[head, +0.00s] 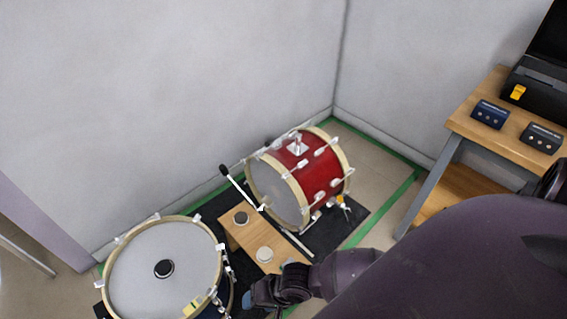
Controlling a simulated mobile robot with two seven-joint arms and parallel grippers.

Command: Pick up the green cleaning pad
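I cannot surely pick out a green cleaning pad in the head view. A small yellow and dark item (193,304) lies at the near edge of the white drum head, too small to name. A wooden board (250,236) between the drums bears a round dark-topped thing (241,218) and a round pale thing (264,254). A pale, slightly greenish thing at its near end is partly hidden by my arm. My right gripper (256,298) is low in the view, by the board's near end; its fingers are unclear. My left gripper is not in view.
A large white-headed drum (135,265) stands at the left, a red drum (311,172) lies behind the board. A drumstick-like mallet (238,184) slants between them. A wooden shelf (487,131) with dark boxes stands at the right. Walls close the back.

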